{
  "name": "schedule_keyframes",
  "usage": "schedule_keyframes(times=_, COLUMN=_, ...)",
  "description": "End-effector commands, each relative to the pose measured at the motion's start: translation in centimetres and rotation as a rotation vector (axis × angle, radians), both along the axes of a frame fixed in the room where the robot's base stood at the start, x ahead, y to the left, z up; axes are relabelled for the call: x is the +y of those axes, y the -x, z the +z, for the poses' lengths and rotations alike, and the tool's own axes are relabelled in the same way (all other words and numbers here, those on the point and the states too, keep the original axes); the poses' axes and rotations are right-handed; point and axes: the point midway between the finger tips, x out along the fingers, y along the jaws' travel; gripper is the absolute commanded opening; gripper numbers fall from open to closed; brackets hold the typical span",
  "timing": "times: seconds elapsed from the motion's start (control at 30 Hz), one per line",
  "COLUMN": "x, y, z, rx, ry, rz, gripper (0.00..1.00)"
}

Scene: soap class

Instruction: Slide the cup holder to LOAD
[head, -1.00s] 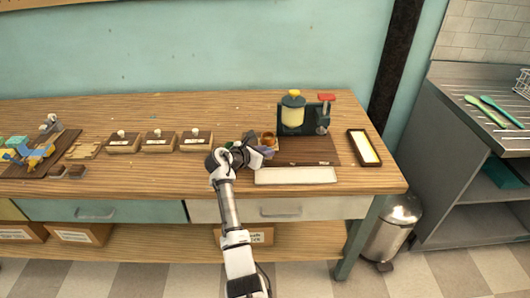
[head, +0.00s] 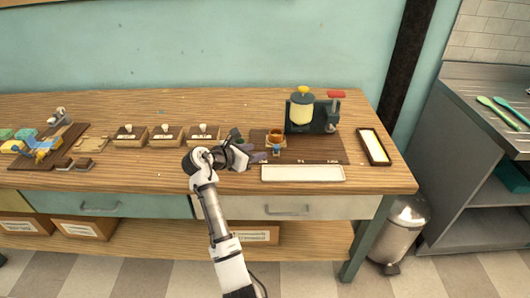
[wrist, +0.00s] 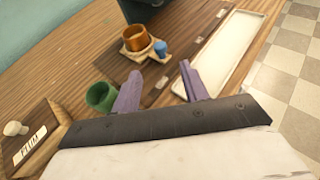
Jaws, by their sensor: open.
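The cup holder (wrist: 150,54) is a small pale plate at the left end of a dark wooden board (head: 325,149). It carries a copper-brown cup (wrist: 134,38) and a blue knob (wrist: 160,47) at its front right. The cup (head: 275,134) and knob (head: 277,150) also show in the head view. My gripper (wrist: 161,86) is open and empty, its two purple fingers apart. The holder is beyond the fingertips, not between them. In the head view my gripper (head: 258,157) is just left of the knob. Small marks on the board's front edge are too small to read.
A dark press with a yellow-topped jar (head: 302,108) stands at the back of the board. A white tray (head: 302,173) lies in front. A green cup (wrist: 101,96) is close to the left finger. Labelled wooden boxes (head: 166,137) stand farther left. A dark-framed tray (head: 374,147) is right.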

Motion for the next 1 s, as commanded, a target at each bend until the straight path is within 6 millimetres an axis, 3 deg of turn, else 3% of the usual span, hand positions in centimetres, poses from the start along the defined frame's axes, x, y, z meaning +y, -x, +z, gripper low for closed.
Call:
schedule_keyframes(times=0.3, x=2.6, y=2.8, z=1.6, rx=0.000, ry=0.000, rz=0.000, gripper=0.44)
schedule_keyframes(times=0.67, x=2.8, y=2.9, z=1.7, rx=-0.001, ry=-0.001, rz=-0.002, gripper=0.45)
schedule_keyframes(times=0.83, x=1.4, y=2.0, z=2.7, rx=-0.082, ry=-0.117, rz=-0.093, gripper=0.45)
schedule_keyframes(times=1.0, x=-2.0, y=0.1, z=5.3, rx=-0.314, ry=-0.458, rz=-0.363, gripper=0.45)
